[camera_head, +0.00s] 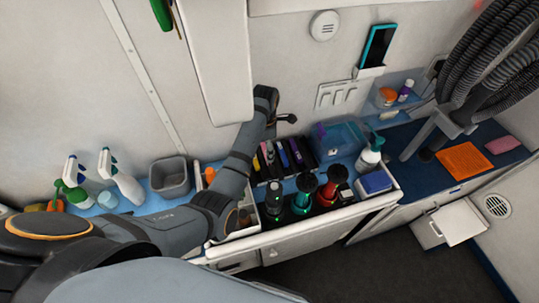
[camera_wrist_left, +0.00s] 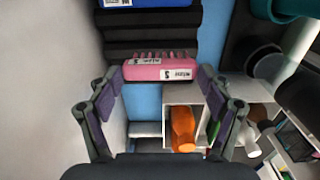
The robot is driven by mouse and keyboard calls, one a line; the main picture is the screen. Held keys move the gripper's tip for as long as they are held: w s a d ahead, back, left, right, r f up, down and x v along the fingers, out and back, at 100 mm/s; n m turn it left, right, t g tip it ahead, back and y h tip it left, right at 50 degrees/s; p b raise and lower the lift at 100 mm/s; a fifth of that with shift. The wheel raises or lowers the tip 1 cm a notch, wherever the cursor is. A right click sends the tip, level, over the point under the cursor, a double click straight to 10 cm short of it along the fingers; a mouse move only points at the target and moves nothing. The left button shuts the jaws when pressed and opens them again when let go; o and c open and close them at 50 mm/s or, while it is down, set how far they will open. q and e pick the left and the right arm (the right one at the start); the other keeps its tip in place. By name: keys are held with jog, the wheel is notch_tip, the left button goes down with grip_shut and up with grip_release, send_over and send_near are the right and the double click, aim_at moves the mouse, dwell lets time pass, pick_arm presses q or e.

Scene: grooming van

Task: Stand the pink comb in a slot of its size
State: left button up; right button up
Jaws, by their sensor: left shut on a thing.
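The pink comb (camera_wrist_left: 158,72), with white labels and short teeth along its upper edge, lies crosswise between the fingertips of my left gripper (camera_wrist_left: 162,78) in the left wrist view. The gripper is shut on its ends. The black slotted rack (camera_wrist_left: 152,32) shows just above the comb; I cannot tell whether they touch. A blue comb (camera_wrist_left: 180,2) with a white label sits at the top edge. In the head view, my left gripper (camera_head: 283,119) is small and dark above the rack (camera_head: 287,172), which holds several coloured pieces. The pink comb cannot be made out there.
Bottles with green and red parts (camera_head: 302,195) stand in front of the rack. A clear blue box (camera_head: 338,138) and a pump bottle (camera_head: 369,155) are to its right. A grey bin (camera_head: 170,178) and spray bottles (camera_head: 122,180) are left. An orange bottle (camera_wrist_left: 183,130) stands in a white compartment.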

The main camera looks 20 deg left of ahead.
pick_arm(q)
jog(key=shift+w+d+f, duration=0.15)
jog(key=shift+w+f, duration=0.95)
jog(key=shift+f, duration=1.85)
jog(key=o, duration=1)
jog(key=shift+f, duration=0.1)
notch_tip(320, 180, up, 12)
jog(key=shift+r+b, duration=0.15)
jog(key=shift+b, duration=0.5)
